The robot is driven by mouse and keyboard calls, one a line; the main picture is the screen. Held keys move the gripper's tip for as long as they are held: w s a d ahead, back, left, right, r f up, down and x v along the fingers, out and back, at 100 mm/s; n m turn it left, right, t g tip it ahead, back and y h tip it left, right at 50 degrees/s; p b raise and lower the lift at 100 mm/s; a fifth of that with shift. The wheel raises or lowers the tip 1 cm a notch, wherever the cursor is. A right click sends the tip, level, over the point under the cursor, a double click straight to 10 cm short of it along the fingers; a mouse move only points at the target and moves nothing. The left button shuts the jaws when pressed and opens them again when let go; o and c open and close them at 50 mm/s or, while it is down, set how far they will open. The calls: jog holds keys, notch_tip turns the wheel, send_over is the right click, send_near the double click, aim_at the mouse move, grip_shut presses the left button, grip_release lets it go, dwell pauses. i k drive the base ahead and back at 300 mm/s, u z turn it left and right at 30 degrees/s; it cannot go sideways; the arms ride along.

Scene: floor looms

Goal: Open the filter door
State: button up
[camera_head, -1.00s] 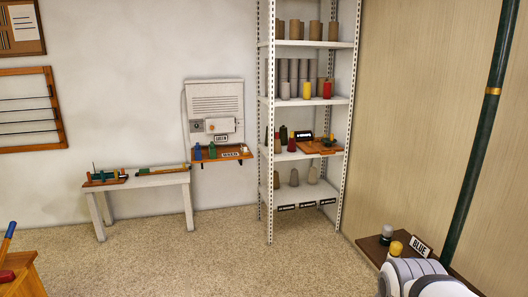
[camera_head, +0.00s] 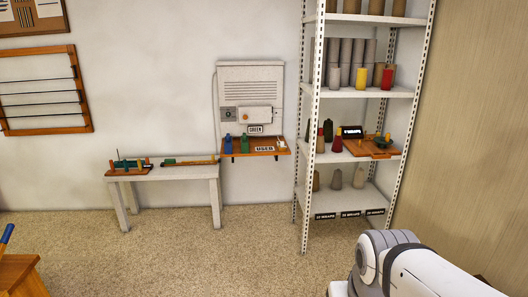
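A pale grey louvred unit (camera_head: 250,78) hangs on the white wall, left of the shelf rack. On its lower part is a small light grey panel (camera_head: 254,116) with a round knob, and a darker square plate sits to its left. The panel looks flat against the unit; it is the likeliest filter door, but no label says so. My gripper is not in view. Only a white and grey part of my arm shows at the bottom right, well apart from the unit.
Below the unit, a small wooden shelf (camera_head: 238,152) holds blue and green items. A white bench (camera_head: 165,175) stands to the left. A tall metal rack (camera_head: 318,110) with spools stands to the right. Open carpet (camera_head: 200,255) lies in front. A wooden stool (camera_head: 18,272) is at bottom left.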

aim_at(256, 116)
jog(key=u, duration=0.4)
jog(key=i, duration=3.8)
jog(key=z, duration=0.2)
